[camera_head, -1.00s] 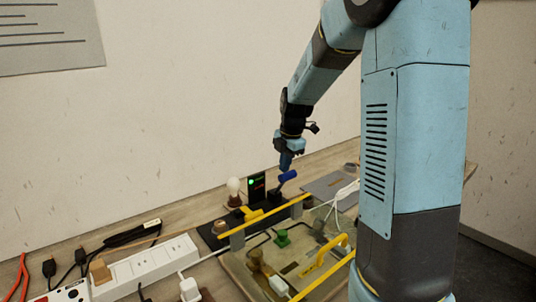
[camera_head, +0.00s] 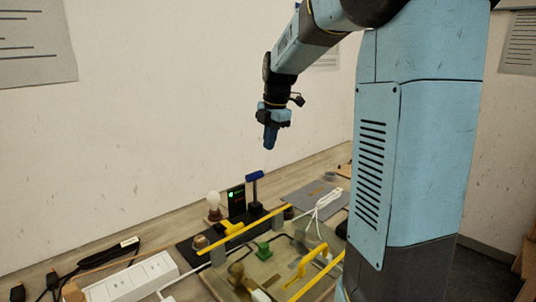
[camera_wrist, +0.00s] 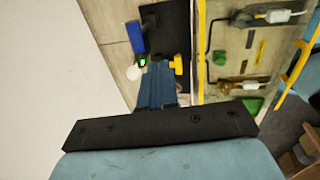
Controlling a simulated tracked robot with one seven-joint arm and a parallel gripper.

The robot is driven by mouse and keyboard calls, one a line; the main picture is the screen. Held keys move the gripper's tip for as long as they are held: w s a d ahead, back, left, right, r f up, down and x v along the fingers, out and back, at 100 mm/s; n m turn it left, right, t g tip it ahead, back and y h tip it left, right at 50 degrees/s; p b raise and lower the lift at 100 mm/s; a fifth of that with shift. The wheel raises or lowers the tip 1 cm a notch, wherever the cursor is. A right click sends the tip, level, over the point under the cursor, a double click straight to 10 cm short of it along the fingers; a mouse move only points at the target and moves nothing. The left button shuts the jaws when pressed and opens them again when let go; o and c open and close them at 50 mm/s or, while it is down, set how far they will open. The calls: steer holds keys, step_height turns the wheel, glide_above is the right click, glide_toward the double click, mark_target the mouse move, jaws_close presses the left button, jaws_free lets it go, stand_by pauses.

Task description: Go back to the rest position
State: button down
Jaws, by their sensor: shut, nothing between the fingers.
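My gripper (camera_head: 270,136) hangs from the blue arm in the air, above and apart from the bench. Its fingers point down and are closed with nothing between them; they also show in the wrist view (camera_wrist: 157,85). Below it, the blue-handled lever (camera_head: 254,177) stands on a black base plate. It shows in the wrist view as a blue bar (camera_wrist: 136,37). A white bulb (camera_head: 213,199) and a dark panel with a green light (camera_head: 236,201) stand to the left of the lever.
A tray with yellow rails (camera_head: 245,228), a yellow handle (camera_head: 305,262) and a green part (camera_head: 264,251) lies on the bench. A white power strip (camera_head: 132,282) and black cables are at the left. The air around my gripper is clear.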

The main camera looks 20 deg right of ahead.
steer(key=shift+s+r, duration=0.1)
steer(key=shift+r, duration=0.4)
steer(key=s+a+f+m+t, duration=0.1)
steer(key=s+a+m, duration=0.1)
steer(key=s+m, duration=0.9)
steer(key=s+a+f+m+t, duration=0.1)
steer(key=s+a+m+t, duration=0.1)
steer(key=s+m, duration=0.9)
steer(key=s, duration=0.6)
steer(key=shift+t+h, duration=0.3)
steer(key=shift+h, duration=0.1)
steer(key=shift+f, duration=0.1)
stand_by(0.7)
